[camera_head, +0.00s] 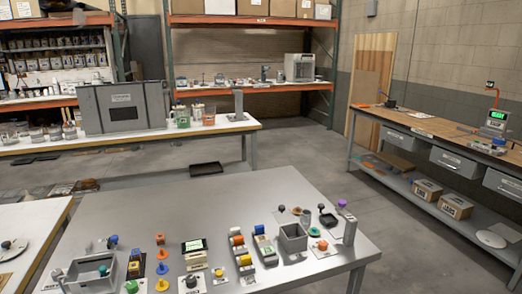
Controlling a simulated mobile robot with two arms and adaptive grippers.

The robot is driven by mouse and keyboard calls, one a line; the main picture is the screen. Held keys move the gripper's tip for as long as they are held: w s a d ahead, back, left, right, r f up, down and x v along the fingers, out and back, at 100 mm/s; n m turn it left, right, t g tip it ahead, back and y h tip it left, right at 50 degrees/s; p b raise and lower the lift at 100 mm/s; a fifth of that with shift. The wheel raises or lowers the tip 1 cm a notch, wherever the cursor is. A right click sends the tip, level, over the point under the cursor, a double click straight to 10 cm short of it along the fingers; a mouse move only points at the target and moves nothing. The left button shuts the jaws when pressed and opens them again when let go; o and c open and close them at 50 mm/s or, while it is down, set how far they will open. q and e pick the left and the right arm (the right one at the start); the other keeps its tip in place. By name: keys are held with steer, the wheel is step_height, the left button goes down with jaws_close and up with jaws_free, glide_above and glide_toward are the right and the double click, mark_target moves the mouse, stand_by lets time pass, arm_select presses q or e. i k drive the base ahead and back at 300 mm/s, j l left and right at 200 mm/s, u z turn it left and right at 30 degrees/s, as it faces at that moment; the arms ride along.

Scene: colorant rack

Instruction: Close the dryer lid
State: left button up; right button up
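A large grey box-like unit (92,117) with a dark window and a small label on its front stands on the white-topped bench at the middle left. It may be the dryer, but I cannot tell for sure. No clearly separate lid shows on it, and I cannot tell whether it is open or shut. A smaller pale cabinet (299,67) with a see-through front stands on the far orange rack. Neither of my grippers is in view.
A metal table (207,205) in front holds knobs, coloured parts, small devices and open grey bins (292,238). Cups and a grey post (239,104) stand beside the grey unit. A black tray (206,169) lies beyond the table. A workbench (425,124) runs along the right; open floor lies between.

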mark_target(282, 208)
steer(key=i+l+u, duration=0.15)
steer(key=l, duration=0.15)
steer(key=i+l+u, duration=0.1)
steer(key=l, duration=0.25)
steer(key=i+l+u, duration=0.15)
steer(key=l, duration=0.2)
steer(key=i+l+u, duration=0.15)
steer(key=l, duration=0.2)
